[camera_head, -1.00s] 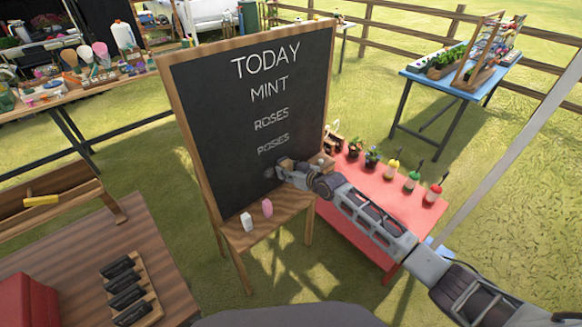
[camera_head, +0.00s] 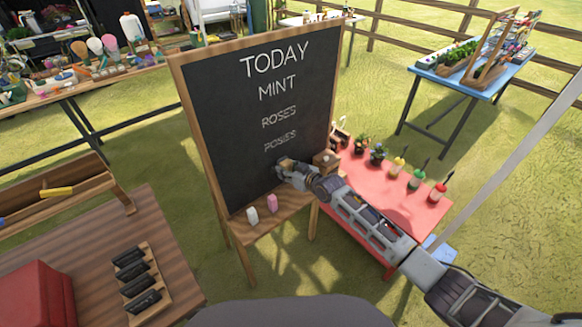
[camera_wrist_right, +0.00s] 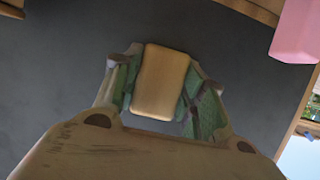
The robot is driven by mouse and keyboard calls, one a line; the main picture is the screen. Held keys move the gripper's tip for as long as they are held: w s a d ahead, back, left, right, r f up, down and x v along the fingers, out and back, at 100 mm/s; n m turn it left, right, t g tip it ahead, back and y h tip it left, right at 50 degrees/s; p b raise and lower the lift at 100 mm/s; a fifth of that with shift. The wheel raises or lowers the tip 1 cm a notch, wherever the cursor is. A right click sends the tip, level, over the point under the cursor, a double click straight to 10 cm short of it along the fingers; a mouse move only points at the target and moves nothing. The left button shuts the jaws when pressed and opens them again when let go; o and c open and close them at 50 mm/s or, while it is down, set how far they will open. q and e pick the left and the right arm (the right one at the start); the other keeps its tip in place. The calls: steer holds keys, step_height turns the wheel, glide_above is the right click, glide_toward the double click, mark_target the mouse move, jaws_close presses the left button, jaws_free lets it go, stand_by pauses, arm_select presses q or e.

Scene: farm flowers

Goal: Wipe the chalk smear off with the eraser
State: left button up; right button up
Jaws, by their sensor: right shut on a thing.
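The chalkboard (camera_head: 225,150) stands on a wooden easel and carries white lettering: TODAY, MINT, ROSES, POSIES. My right gripper (camera_head: 281,165) is at the board's lower right, below POSIES. In the right wrist view, its green-padded fingers (camera_wrist_right: 160,85) are shut on the sides of a tan block, the eraser (camera_wrist_right: 163,78), with the dark board behind it. In the head view the gripper mostly hides the eraser. I cannot make out a clear smear; the board just around the gripper is partly covered. My left gripper is not in view.
A white chalk (camera_head: 252,216) and a pink chalk (camera_head: 272,203) stand on the easel ledge (camera_head: 262,227). A red table (camera_head: 400,208) with pots and bottles is right of the easel. A wooden table (camera_head: 95,235) with a rack of dark items is at lower left.

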steer(key=shift+s+a+r+p, duration=0.15)
steer(key=shift+s+a+p, duration=0.4)
steer(key=shift+a, duration=0.3)
steer(key=shift+s, duration=0.1)
steer(key=shift+s+a+p, duration=1)
steer(key=shift+a+p, duration=0.2)
steer(key=shift+a, duration=0.05)
steer(key=s+d+p, duration=0.1)
steer(key=s+d, duration=0.2)
steer(key=s, duration=0.1)
steer(key=shift+s+d, duration=0.3)
steer(key=shift+s, duration=0.1)
stand_by(0.4)
steer(key=shift+s+d, duration=0.45)
steer(key=shift+s, duration=0.15)
steer(key=shift+s+d, duration=0.4)
steer(key=shift+s, duration=0.2)
